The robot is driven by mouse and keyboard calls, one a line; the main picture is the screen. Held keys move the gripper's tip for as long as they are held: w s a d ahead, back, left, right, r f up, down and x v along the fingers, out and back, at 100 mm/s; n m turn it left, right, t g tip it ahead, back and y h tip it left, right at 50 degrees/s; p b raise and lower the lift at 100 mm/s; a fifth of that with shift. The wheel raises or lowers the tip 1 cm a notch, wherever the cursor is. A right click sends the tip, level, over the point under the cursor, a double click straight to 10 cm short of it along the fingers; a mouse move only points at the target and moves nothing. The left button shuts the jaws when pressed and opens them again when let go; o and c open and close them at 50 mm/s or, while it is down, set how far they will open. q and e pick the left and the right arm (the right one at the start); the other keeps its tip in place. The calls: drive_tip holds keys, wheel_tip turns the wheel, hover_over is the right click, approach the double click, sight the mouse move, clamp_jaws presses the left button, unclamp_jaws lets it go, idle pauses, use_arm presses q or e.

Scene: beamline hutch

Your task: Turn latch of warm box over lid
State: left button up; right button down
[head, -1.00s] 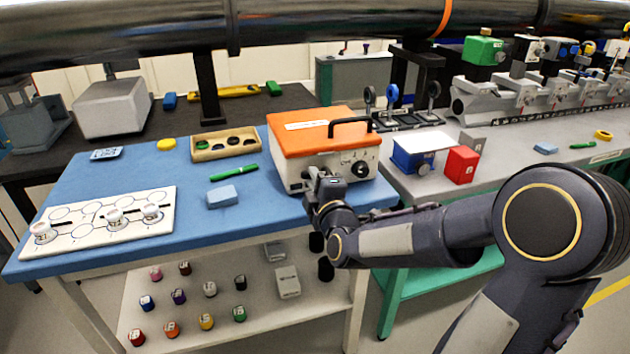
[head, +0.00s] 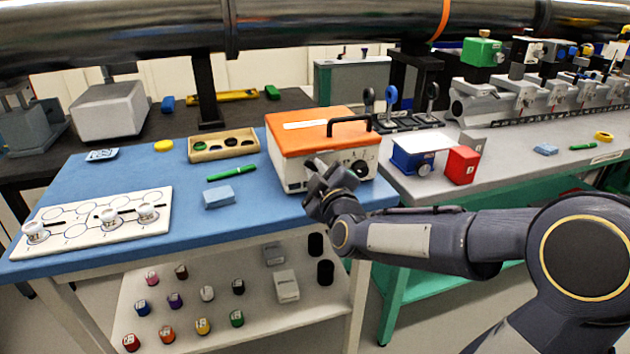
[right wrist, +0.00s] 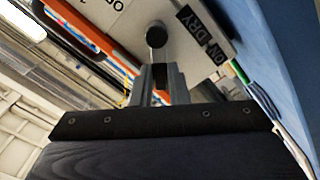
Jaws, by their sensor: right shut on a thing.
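The warm box (head: 288,175) is a pale box with an orange lid (head: 298,138) that lies closed on top, with a black handle. It stands at the right end of the blue bench. My right gripper (head: 319,172) is at the box's front face, below the lid edge, and hides the latch in the head view. In the right wrist view, my right gripper (right wrist: 158,82) is shut on the latch (right wrist: 156,38), a grey bar with a round dark pivot end. The orange lid edge (right wrist: 82,35) runs diagonally there. My left gripper is not in view.
A dark dial (head: 360,168) sits on the box front, right of my gripper. A light blue block (head: 219,197), green pen (head: 232,173) and wooden tray (head: 194,156) lie to the left. A red box (head: 462,166) stands on the grey bench at right.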

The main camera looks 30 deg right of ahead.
drive_tip(key=m, duration=0.1)
drive_tip(key=m+b, duration=0.1)
drive_tip(key=m, duration=0.1)
drive_tip(key=d+m+b, duration=0.1)
drive_tip(key=shift+s+d+r+m, duration=0.1)
drive_tip(key=shift+s+r+m, duration=0.05)
drive_tip(key=shift+r+m, duration=0.25)
drive_tip(key=shift+s+d+r+m+b, duration=0.1)
drive_tip(key=shift+d+m+b, duration=0.15)
drive_tip(key=shift+m+b, duration=0.45)
drive_tip(key=shift+s+d+r+m+b, duration=0.1)
drive_tip(key=shift+d+m+b, duration=0.25)
drive_tip(key=shift+m, duration=0.6)
drive_tip(key=shift+d+r+m+b, duration=0.1)
drive_tip(key=shift+d+m+b, duration=0.05)
drive_tip(key=shift+m+b, duration=0.6)
drive_tip(key=c, duration=1.4)
unclamp_jaws()
drive_tip(key=p+v, duration=0.1)
drive_tip(key=v, duration=0.6)
drive_tip(key=shift+s, duration=0.4)
